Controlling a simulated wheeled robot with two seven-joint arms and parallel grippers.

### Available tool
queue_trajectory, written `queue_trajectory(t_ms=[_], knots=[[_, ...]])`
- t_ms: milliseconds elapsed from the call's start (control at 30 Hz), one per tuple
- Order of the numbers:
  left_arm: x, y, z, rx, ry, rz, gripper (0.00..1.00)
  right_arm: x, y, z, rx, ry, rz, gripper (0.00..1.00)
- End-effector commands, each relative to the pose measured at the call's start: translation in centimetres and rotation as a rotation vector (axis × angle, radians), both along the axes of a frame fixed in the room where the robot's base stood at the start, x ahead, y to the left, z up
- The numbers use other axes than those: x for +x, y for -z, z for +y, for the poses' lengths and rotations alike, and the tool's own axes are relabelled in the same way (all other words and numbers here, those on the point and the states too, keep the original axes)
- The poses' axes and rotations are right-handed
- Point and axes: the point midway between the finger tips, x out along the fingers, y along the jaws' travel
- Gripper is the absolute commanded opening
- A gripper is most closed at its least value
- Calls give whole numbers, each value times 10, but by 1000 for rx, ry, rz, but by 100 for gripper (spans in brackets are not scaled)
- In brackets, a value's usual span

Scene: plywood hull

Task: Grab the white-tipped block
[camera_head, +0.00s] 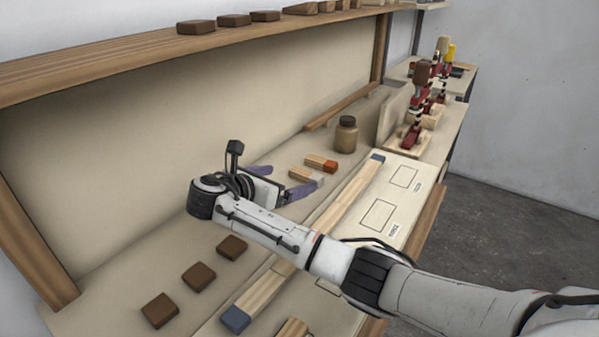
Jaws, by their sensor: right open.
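The white-tipped block (307,176) is a short pale wooden block with a whitish end, lying on the bench in the middle of the head view. My right gripper (290,177) is open, with its two purple fingers spread low over the bench. The block lies close to the fingertips, near the gap between them; I cannot tell if either finger touches it. A similar block with an orange-red tip (321,163) lies just behind it. My left gripper is not in view.
A brown jar (346,135) stands behind the blocks. A long wooden bar with blue-grey ends (345,195) lies in front, partly under my arm. Several dark brown blocks (199,277) lie at the lower left. Red clamps (418,110) stand at the right; a shelf (130,60) runs above.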

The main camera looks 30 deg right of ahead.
Motion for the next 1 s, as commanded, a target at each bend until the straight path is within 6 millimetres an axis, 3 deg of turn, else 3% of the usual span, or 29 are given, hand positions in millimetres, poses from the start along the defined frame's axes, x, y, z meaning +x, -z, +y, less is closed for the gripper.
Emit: queue_trajectory(t_ms=[200, 600, 867, 1000], knots=[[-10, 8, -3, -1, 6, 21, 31, 9, 9, -21, 0, 1, -1, 92], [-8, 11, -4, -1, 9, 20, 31, 25, 29, -63, 0, 2, 1, 92], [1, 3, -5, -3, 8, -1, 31, 27, 30, -66, 1, -1, -1, 92], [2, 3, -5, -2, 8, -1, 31, 27, 30, -66, 0, 0, 0, 74]])
